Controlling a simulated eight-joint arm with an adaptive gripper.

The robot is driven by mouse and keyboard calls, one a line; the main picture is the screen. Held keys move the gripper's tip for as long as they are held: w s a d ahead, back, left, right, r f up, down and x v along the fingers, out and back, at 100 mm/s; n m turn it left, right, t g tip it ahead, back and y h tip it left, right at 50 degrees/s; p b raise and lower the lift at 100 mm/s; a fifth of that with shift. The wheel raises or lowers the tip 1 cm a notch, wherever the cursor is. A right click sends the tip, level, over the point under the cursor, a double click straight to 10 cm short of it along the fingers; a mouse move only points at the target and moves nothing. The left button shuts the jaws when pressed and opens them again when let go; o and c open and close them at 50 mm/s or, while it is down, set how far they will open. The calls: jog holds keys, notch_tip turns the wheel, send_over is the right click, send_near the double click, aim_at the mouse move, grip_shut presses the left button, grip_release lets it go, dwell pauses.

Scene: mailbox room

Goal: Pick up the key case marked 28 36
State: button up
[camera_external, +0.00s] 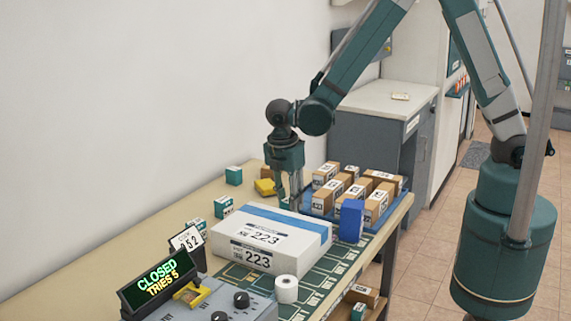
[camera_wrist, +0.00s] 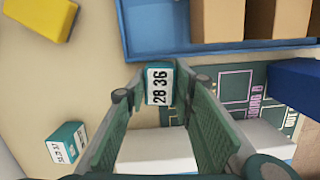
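The key case marked 28 36 (camera_wrist: 159,84) is a small teal block with a white label, seen in the wrist view between my two fingers. My gripper (camera_wrist: 162,88) is open, with a finger on each side of the case. I cannot tell whether either finger touches it.
The white parcel marked 223 (camera_external: 268,238) lies close in front of my gripper. A blue tray (camera_wrist: 150,45) of brown boxes and a blue block (camera_external: 350,220) stand to the right. Other teal cases (camera_external: 223,207) and a yellow block (camera_external: 265,187) lie left.

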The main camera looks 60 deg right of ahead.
jog(key=c, duration=0.4)
jog(key=shift+o, duration=0.2)
jog(key=shift+r, duration=0.1)
jog(key=shift+r+p, duration=0.35)
jog(key=shift+r, duration=4.55)
